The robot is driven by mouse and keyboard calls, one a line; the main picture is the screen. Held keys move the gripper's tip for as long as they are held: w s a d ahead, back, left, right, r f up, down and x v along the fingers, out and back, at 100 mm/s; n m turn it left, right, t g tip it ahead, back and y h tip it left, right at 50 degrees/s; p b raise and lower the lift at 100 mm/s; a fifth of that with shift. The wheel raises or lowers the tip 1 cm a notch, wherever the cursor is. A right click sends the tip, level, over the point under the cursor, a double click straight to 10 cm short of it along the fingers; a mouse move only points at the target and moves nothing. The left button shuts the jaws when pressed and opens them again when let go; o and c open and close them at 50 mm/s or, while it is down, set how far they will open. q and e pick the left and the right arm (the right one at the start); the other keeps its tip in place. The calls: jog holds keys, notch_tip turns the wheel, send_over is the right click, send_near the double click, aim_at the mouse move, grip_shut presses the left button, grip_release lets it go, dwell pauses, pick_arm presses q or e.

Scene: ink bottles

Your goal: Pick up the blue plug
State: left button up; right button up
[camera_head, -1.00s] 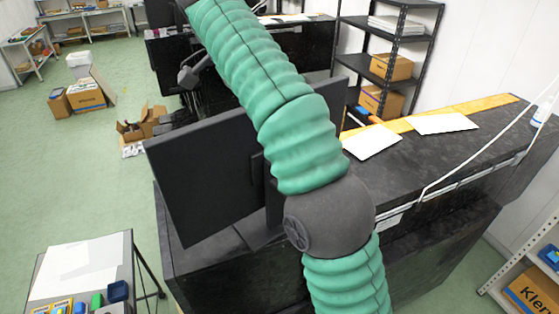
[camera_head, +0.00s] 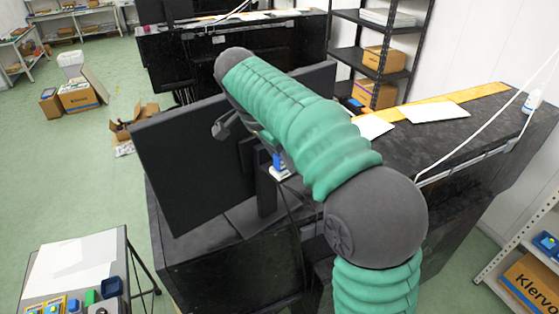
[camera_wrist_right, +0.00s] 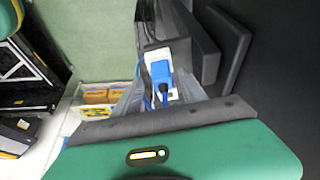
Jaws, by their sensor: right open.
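The blue plug (camera_head: 278,160) stands in a white socket strip (camera_head: 281,174) behind the black monitor, partly covered by my right arm. In the right wrist view the blue plug (camera_wrist_right: 162,73) sits upright in the white strip (camera_wrist_right: 158,52), with a blue cord below it. My right gripper (camera_head: 241,130) is open and empty beside the monitor's top edge, partly hidden by my arm. In the right wrist view its greyish fingers (camera_wrist_right: 160,92) stand apart, left and right of the plug's lower part. I cannot tell the remaining distance in depth. My left gripper is out of view.
The black monitor (camera_head: 195,165) stands close to the left of the gripper. A dark partition top (camera_head: 460,130) with white papers and a white cable lies to the right. A small table (camera_head: 75,262) with coloured items is at lower left.

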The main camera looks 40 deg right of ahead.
jog(key=shift+w+d+f, duration=0.15)
jog(key=shift+w+d, duration=0.05)
jog(key=shift+d, duration=0.05)
jog(key=shift+c, duration=0.9)
jog(key=shift+w+d+f, duration=0.1)
jog(key=shift+w+d, duration=0.1)
jog(key=shift+d, duration=0.05)
jog(key=c, duration=0.5)
jog(key=shift+s, duration=0.2)
grip_shut()
jog(key=shift+a, duration=0.2)
jog(key=shift+w, duration=0.1)
